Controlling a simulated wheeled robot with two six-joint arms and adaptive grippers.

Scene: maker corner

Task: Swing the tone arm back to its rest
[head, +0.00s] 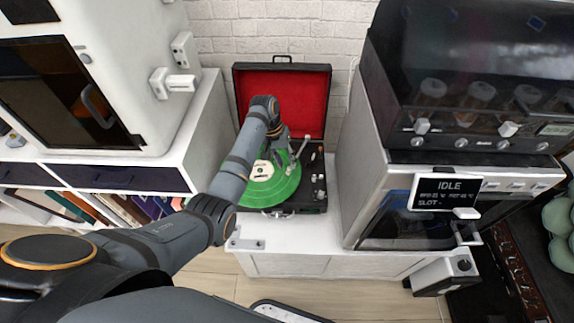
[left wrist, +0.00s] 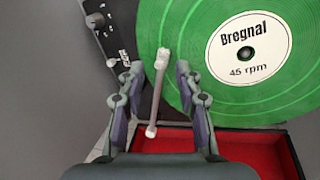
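The open record player has a green record (head: 270,186) on its platter, with a white label reading "Bregnal 45 rpm" in the left wrist view (left wrist: 241,52). The tone arm (left wrist: 157,93) is a thin pale rod; its tip end lies at or over the record's outer edge, its other end towards the red lid. It shows partly in the head view (head: 299,152). My left gripper (left wrist: 158,70) is open, pointing down, one finger on each side of the tone arm with gaps. In the head view my left gripper (head: 284,152) hides part of the record. My right gripper is not seen.
The red-lined lid (head: 308,98) stands open behind. Knobs (head: 320,188) line the deck's right side. A white machine (head: 90,75) stands left; a machine with an "IDLE" display (head: 446,192) stands right. The white cabinet top (head: 300,235) in front is mostly clear.

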